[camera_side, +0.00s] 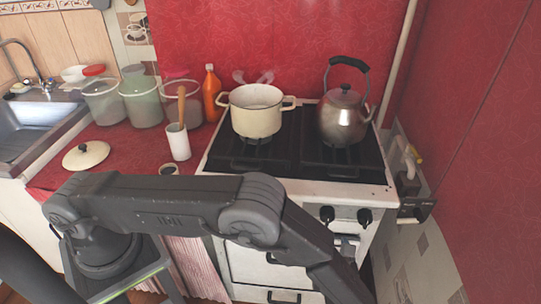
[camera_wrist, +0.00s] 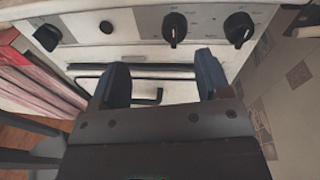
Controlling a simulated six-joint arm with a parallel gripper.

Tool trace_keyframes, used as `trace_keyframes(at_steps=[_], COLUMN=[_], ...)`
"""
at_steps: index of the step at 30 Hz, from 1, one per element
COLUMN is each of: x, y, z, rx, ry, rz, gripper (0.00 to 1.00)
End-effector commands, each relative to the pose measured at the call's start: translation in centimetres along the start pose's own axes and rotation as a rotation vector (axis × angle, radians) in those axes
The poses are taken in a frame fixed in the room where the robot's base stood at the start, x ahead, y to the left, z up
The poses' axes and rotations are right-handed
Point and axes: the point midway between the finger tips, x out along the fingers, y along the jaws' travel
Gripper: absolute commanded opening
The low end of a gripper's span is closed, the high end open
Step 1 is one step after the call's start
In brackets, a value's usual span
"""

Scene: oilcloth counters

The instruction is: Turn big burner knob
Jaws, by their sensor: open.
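The stove's front panel carries black knobs. In the wrist view a left knob (camera_wrist: 47,37), a middle knob (camera_wrist: 174,28) and a right knob (camera_wrist: 239,28) show along the top. The middle and right knobs also show in the side view, the middle one (camera_side: 326,214) beside the right one (camera_side: 364,216). I cannot tell which knob belongs to the big burner. My gripper (camera_wrist: 161,74) is open and empty, its fingers in front of the oven door, below the knobs and apart from them. In the side view my arm hides the left knob and most of the gripper.
A cream pot (camera_side: 257,117) and a steel kettle (camera_side: 343,115) stand on the stove top. The oven handle (camera_wrist: 146,98) shows between my fingers.

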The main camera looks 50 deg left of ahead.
Motion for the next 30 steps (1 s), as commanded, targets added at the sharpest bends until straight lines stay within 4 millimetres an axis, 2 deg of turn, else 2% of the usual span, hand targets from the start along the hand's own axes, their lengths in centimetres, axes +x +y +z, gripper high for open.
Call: trace_keyframes(at_steps=[1,14,30], x=[0.5,3.6,5.8], y=[0.0,1.9,6.7], z=[1.1,8.5,17.0], rx=[-0.026,-0.236,-0.561], ry=[0.022,0.203,0.411], rz=[0.029,0.254,0.528], gripper=[0.7,0.7,0.7])
